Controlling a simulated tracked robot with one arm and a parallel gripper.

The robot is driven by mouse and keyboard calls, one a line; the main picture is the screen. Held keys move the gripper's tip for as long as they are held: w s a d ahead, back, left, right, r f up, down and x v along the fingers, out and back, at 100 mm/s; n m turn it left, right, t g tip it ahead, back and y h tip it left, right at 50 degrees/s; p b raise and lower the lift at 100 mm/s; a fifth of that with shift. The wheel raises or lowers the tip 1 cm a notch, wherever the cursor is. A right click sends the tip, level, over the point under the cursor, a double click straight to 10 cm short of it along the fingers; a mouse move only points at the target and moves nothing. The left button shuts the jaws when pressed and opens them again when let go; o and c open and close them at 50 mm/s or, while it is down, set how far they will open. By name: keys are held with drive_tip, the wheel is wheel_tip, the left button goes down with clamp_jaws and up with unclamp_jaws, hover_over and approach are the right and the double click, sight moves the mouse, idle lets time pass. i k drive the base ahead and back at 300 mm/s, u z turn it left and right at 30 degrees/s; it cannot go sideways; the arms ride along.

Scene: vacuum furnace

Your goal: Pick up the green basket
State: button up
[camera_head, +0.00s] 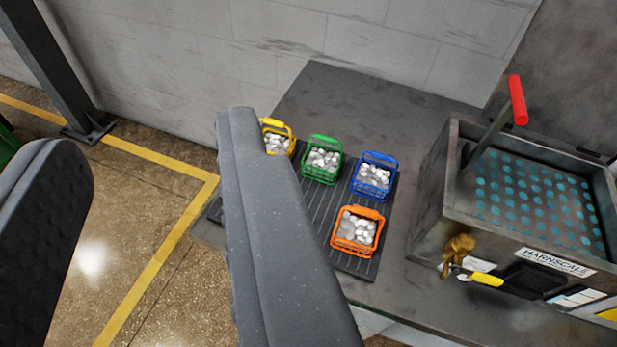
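The green basket (321,160) stands upright on a dark ribbed mat (318,206) on the grey table, filled with whitish lumps. It is between the yellow basket and the blue basket, its handle toward the wall. My gripper (160,140) shows as two wide-apart grey fingers, one at the left edge and one in the middle of the picture.
A yellow basket (278,142), a blue basket (374,176) and an orange basket (357,232) stand close by on the mat. A metal tank (443,200) with a red-handled lever (517,99) is at the right. A block wall (190,60) stands behind, and a dark post (55,65) at the left.

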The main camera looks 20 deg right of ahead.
sight(319, 163)
drive_tip(key=z, duration=0.2)
drive_tip(key=i, duration=0.9)
drive_tip(key=u, duration=0.1)
